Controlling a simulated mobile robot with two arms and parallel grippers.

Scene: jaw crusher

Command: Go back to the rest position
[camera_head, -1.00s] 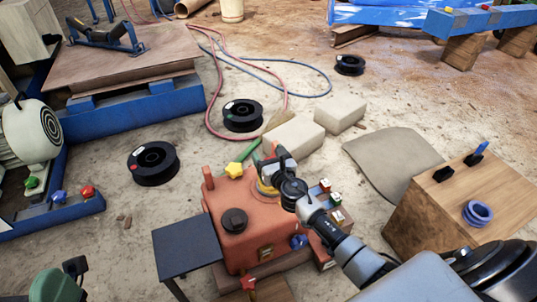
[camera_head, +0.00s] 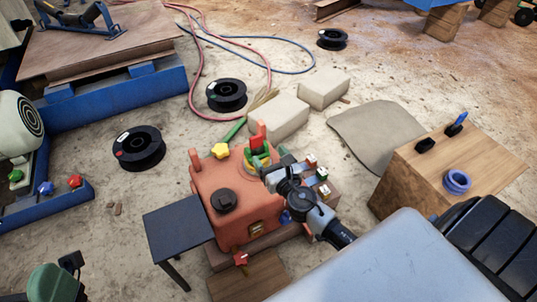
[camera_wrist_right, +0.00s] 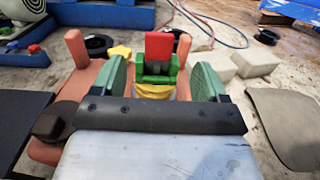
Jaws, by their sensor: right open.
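My right gripper (camera_head: 270,165) is at the upper right side of the orange machine (camera_head: 235,205) in the head view. In the right wrist view the gripper (camera_wrist_right: 160,82) has its two green fingers spread wide. A red-topped green fitting (camera_wrist_right: 158,62) on a yellow ring (camera_wrist_right: 156,90) shows in the gap, seemingly beyond the fingertips. That fitting also shows beside the gripper in the head view (camera_head: 257,150). Nothing is held. I cannot tell whether a finger touches the machine. My left gripper is not in view.
A dark side table (camera_head: 178,227) stands left of the machine. A wooden box (camera_head: 410,185) with a blue ring (camera_head: 456,181) is at the right. Pale blocks (camera_head: 278,117), black spools (camera_head: 139,148) and hoses lie behind.

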